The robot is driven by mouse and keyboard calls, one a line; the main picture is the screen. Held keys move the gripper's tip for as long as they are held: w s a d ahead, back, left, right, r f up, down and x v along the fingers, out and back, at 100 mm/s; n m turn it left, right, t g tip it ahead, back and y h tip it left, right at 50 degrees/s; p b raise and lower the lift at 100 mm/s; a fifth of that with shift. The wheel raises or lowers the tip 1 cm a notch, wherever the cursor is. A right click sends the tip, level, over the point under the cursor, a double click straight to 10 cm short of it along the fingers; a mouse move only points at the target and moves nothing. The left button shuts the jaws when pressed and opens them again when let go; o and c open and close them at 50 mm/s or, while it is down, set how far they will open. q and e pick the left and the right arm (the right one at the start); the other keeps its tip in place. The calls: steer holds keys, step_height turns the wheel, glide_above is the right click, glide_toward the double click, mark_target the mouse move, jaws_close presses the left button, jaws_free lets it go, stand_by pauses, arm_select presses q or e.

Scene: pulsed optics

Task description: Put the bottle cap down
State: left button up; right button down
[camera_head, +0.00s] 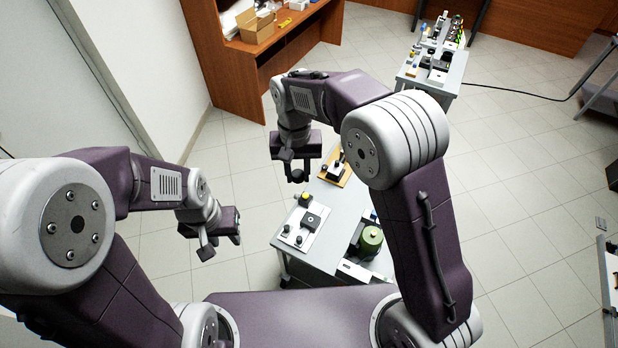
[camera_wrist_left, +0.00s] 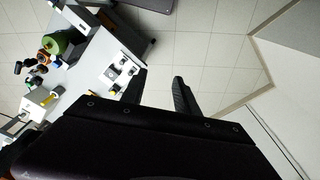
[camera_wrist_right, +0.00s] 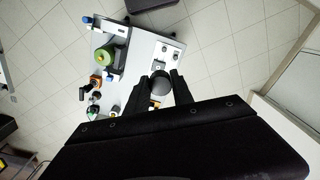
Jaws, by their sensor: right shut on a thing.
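The bottle cap (camera_wrist_right: 160,84) looks like a dark, round piece between the fingertips of my right gripper (camera_wrist_right: 163,82) in the right wrist view. The right gripper is shut on it. In the head view the right gripper (camera_head: 296,174) hangs above the far left edge of the grey table (camera_head: 328,200), with the dark cap at its tips. The cap appears clear of the tabletop. My left gripper (camera_wrist_left: 159,85) is open and empty in the left wrist view. In the head view the left gripper (camera_head: 221,243) is over the floor, left of the table.
The table bears a white plate with small fittings (camera_head: 303,230) and an orange-brown board with a black device (camera_head: 339,168). A green round object (camera_head: 370,239) stands to the right, partly behind my arm. A second bench (camera_head: 430,75) and a wooden desk (camera_head: 225,80) are farther off. Floor is open on the left.

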arm_select(q)
steer(key=shift+o, duration=1.4)
steer(key=shift+n, duration=0.3)
arm_select(e)
steer(key=shift+s+d, duration=0.1)
steer(key=shift+s, duration=0.05)
arm_select(q)
steer(key=n+g+h, duration=0.1)
steer(key=n+h, duration=1.2)
steer(key=n, duration=0.4)
glide_toward(296, 173)
steer(key=x, duration=1)
steer(key=shift+d+f, duration=0.1)
steer(key=shift+d, duration=0.15)
